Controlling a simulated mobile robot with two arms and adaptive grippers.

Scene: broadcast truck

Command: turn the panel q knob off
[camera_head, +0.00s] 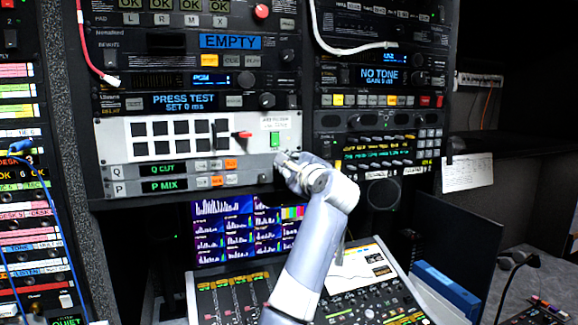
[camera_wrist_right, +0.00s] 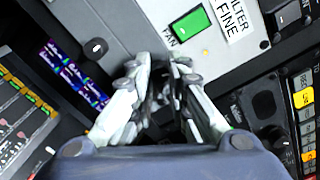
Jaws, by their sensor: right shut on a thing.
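The light grey panel has a row marked Q, whose green display (camera_head: 163,169) reads "Q CUT", above a row marked P with a "P MIX" display (camera_head: 164,185). My right gripper (camera_head: 283,158) reaches the right end of the Q row. In the right wrist view its fingers (camera_wrist_right: 157,68) are shut around a dark thing at the panel face, which looks like the panel Q knob. The fingers hide most of it, so its angle cannot be read. A dark knob (camera_wrist_right: 95,47) beside the gripper looks like the P row's knob. My left gripper is not in view.
A lit green FAN switch (camera_wrist_right: 187,24) and a filter label (camera_wrist_right: 233,18) lie close to the fingers. A red-tipped lever (camera_head: 242,134) sticks out above the Q row. A screen (camera_head: 225,235) and a control desk (camera_head: 235,300) are below.

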